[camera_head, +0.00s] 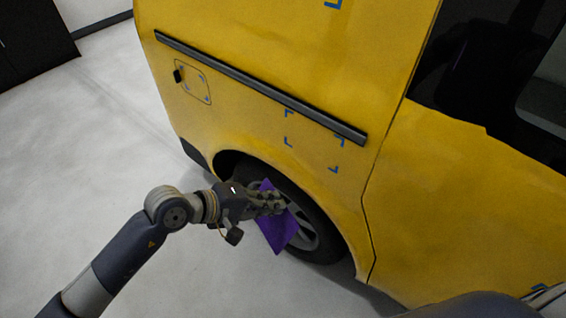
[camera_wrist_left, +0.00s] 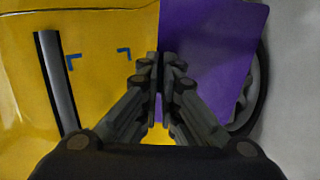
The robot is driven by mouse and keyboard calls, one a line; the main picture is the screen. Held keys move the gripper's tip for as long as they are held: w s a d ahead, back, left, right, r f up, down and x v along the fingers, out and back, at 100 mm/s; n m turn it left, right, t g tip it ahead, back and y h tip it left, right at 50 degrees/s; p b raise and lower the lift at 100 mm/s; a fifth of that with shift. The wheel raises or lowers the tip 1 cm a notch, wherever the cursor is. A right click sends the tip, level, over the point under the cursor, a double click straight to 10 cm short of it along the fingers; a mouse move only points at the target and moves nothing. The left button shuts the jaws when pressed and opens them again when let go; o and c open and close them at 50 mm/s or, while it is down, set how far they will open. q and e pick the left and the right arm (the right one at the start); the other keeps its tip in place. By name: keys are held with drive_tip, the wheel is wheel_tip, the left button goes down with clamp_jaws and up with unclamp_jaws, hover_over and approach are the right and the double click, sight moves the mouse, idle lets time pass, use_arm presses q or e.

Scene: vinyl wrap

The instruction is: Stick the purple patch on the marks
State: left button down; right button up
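The purple patch (camera_head: 281,234) is a flat sheet that hangs tilted in front of the van's wheel in the head view. My left gripper (camera_head: 274,203) is shut on one edge of it. In the left wrist view the fingertips (camera_wrist_left: 161,60) meet at the patch's left edge, and the patch (camera_wrist_left: 212,45) extends to the right. Blue corner marks (camera_head: 340,142) are on the yellow van panel above the wheel, up and right of the gripper. Two marks (camera_wrist_left: 124,53) also show in the left wrist view, left of the fingers. My right gripper is not in view.
The yellow van (camera_head: 230,115) fills the upper right. A dark trim strip (camera_head: 260,88) runs just above the marks. The wheel (camera_head: 306,238) is behind the patch. More blue marks (camera_head: 333,4) are at the top edge. Grey floor (camera_head: 85,135) on the left is clear.

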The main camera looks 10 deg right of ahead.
use_arm(q)
drive_tip(key=w+d+r+n+t+h+b, duration=0.2)
drive_tip(key=w+d+r+n+t+h, duration=0.1)
drive_tip(key=w+d+t, duration=0.2)
drive_tip(key=n+t+b, duration=0.1)
drive_tip(key=t+b, duration=0.2)
approach(313, 127)
drive_tip(key=x, duration=0.4)
drive_tip(key=shift+w+d+f+b, duration=0.2)
drive_tip(key=shift+w+d+b, duration=0.2)
drive_tip(key=shift+w+d, duration=0.1)
drive_tip(key=shift+w+d, duration=0.1)
drive_tip(key=shift+d, duration=0.1)
drive_tip(key=shift+w+d, duration=0.2)
drive_tip(key=shift+d, duration=0.05)
idle(0.4)
drive_tip(key=shift+r, duration=0.1)
idle(0.8)
